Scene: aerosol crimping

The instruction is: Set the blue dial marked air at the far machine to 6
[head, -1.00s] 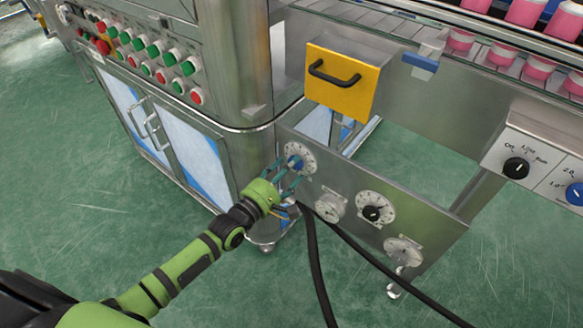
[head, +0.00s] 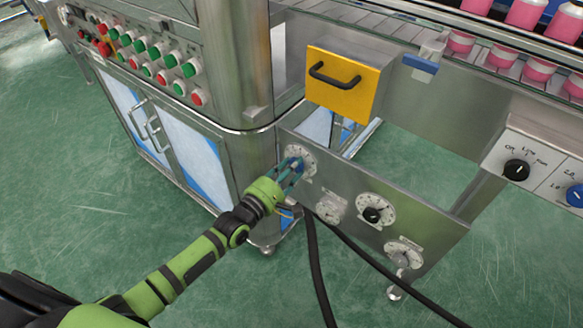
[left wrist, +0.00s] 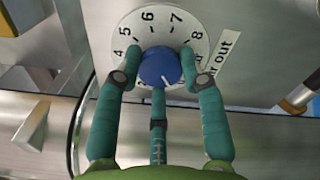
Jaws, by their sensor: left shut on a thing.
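The blue dial knob (left wrist: 160,67) sits at the centre of a round white scale (left wrist: 126,28); the numbers 4 to 8 show in the left wrist view. A short white mark on the knob is at its lower edge, on the side away from 6 and 7. A label (left wrist: 228,50) beside the scale is partly hidden and ends in "out". In the head view the scale (head: 308,158) is on the left end of the low steel panel. My left gripper (head: 291,166) is shut on the knob, with its fingers around it. My right gripper is not in view.
A yellow drawer front (head: 341,84) is above, and a steel cabinet (head: 185,150) stands to the left. Green floor is open in front.

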